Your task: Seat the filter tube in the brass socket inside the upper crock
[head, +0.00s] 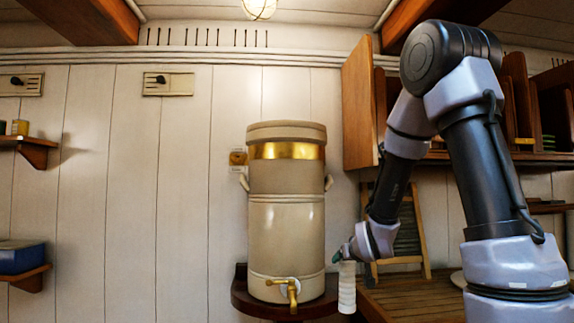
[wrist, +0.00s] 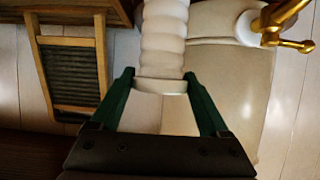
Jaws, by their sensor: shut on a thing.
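The filter tube (head: 347,287) is white and ribbed. It hangs upright under my gripper (head: 345,257), to the right of the crock's lower part and apart from it. In the wrist view the green fingers of my gripper (wrist: 160,88) are shut on the end of the filter tube (wrist: 164,35). The tall cream crock stands on a wooden shelf, with the upper crock (head: 287,179) bearing a gold band and two side handles. A lid (head: 287,130) covers its top. The brass socket inside is hidden.
A brass tap (head: 291,292) sticks out of the lower crock, near the front of its round wooden shelf (head: 243,300). A washboard (head: 408,238) leans behind a slatted wooden counter (head: 410,298) on the right. An open cupboard door (head: 358,105) hangs above right of the crock.

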